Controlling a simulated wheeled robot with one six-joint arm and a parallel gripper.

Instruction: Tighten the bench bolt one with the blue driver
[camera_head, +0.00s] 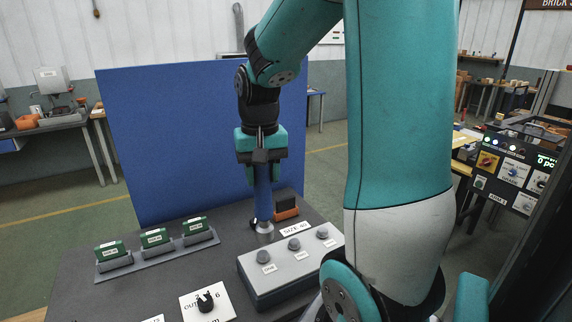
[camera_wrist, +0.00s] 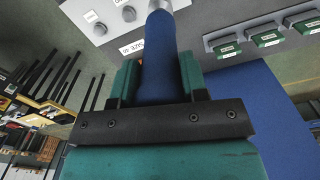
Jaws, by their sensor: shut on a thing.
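My gripper (camera_head: 262,160) points down over the dark bench and is shut on the blue driver (camera_head: 263,200). The driver hangs about upright, its silver socket end lowest, just behind the grey bolt block (camera_head: 279,285) in the head view. Bolt one (camera_head: 263,257) is the left of three grey bolts on that block, with a label reading ONE. The socket is apart from bolt one; its exact height is unclear. In the wrist view the driver (camera_wrist: 158,55) runs up between the fingers (camera_wrist: 158,80), and its tip is cut off by the top edge.
A rack with several green blocks (camera_head: 156,238) is at the left of the bench. A black-and-orange block (camera_head: 286,208) stands behind the driver. A white plate with a black knob (camera_head: 207,303) is at the front. A blue panel (camera_head: 170,140) rises behind the bench.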

